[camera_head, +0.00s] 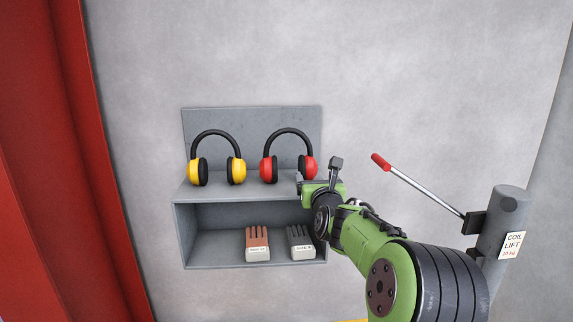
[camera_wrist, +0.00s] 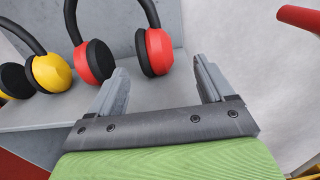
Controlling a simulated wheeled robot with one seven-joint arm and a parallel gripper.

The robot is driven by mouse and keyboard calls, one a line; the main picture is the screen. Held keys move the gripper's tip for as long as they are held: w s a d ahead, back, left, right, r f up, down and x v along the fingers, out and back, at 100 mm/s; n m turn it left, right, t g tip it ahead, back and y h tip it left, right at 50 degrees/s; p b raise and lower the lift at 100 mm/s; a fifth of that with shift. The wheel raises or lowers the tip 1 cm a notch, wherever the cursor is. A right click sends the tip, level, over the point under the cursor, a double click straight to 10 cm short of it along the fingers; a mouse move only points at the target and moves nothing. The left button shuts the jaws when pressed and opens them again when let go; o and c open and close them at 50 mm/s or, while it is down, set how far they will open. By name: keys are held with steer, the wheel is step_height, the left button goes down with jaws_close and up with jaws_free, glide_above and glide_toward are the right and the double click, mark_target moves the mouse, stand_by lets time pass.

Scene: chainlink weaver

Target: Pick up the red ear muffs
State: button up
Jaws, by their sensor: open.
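The red ear muffs (camera_head: 267,169), with a black headband and black pads, stand on the top of the grey shelf, to the right of a yellow pair. In the wrist view the red ear muffs (camera_wrist: 158,50) are just beyond my gripper (camera_wrist: 160,75). My gripper is open, with its two fingers apart and nothing between them. In the head view my gripper (camera_head: 318,172) is at the shelf's right end, close to the right red cup and partly hidden by my arm. I cannot tell whether a finger touches the ear muffs.
The yellow ear muffs (camera_head: 238,170) stand to the left on the grey shelf (camera_head: 225,188). Gloves (camera_head: 257,243) sit in the lower compartment. A red-handled lever (camera_head: 425,190) juts from a post labelled "COIL LIFT" (camera_head: 512,245) at the right. A red upright (camera_head: 85,150) is at the left.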

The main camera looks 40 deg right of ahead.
mark_target(308, 165)
steer(key=p+x, duration=0.1)
steer(key=x, duration=0.4)
steer(key=p+x, duration=0.1)
steer(key=x, duration=0.4)
steer(key=shift+w+a, duration=0.15)
steer(key=shift+a, duration=0.3)
steer(key=shift+c, duration=0.7)
steer(key=c, duration=0.9)
steer(key=shift+r, duration=0.15)
steer(key=shift+c, duration=0.8)
